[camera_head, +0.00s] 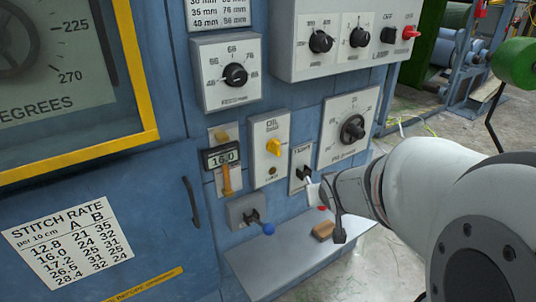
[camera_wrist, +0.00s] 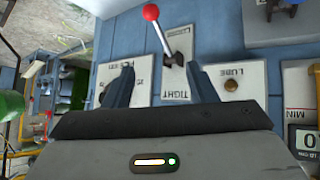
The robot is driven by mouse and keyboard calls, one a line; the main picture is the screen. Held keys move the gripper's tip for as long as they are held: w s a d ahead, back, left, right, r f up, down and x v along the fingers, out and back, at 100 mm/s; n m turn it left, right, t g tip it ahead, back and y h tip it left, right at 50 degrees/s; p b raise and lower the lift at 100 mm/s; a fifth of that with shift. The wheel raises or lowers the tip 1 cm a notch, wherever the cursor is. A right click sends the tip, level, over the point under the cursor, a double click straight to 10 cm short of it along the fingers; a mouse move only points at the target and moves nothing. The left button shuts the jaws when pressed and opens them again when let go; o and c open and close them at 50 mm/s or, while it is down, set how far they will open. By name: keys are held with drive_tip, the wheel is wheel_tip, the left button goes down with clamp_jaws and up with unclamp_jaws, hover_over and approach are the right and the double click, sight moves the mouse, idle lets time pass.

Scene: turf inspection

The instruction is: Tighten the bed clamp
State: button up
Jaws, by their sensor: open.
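The bed clamp seems to be the lever on a pale plate (camera_wrist: 176,88) marked TIGHT at one end. Its dark pivot (camera_wrist: 172,60) and red ball knob (camera_wrist: 151,13) show in the wrist view, with the ball at the end away from that word. In the head view the plate (camera_head: 296,184) is small, and the red ball (camera_head: 322,208) hangs low, partly hidden by my arm. My gripper (camera_wrist: 158,68) is open, its fingers on either side of the plate in the picture. No grip on the lever shows; contact is unclear.
A yellow-knob plate (camera_head: 269,165) and a round dial (camera_head: 352,128) flank the clamp. A blue-ball lever (camera_head: 267,228) sits lower left. Below is a grey shelf (camera_head: 262,266) with a brown block (camera_head: 323,231). A control box (camera_head: 345,62) overhangs above.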

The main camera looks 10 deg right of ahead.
sight(323, 207)
drive_tip(key=w+d+f+t+y+b, duration=0.1)
drive_tip(key=w+d+f+t+b, duration=0.1)
drive_tip(key=f+b, duration=0.3)
drive_tip(key=w+d+f+t+y+b, duration=0.2)
drive_tip(key=f+t+b, duration=0.2)
drive_tip(key=f+b, duration=0.1)
drive_tip(key=w+d+f+n+t+y+b, duration=0.1)
drive_tip(key=w+d+f+t+b, duration=0.1)
drive_tip(key=f+b, duration=0.4)
drive_tip(key=shift+f+t, duration=0.1)
drive_tip(key=shift+t, duration=0.4)
drive_tip(key=w, duration=0.2)
drive_tip(key=w+b, duration=0.1)
drive_tip(key=w, duration=0.3)
drive_tip(key=shift+w+a, duration=0.35)
drive_tip(key=shift+a, duration=0.05)
drive_tip(key=shift+c, duration=0.3)
clamp_jaws()
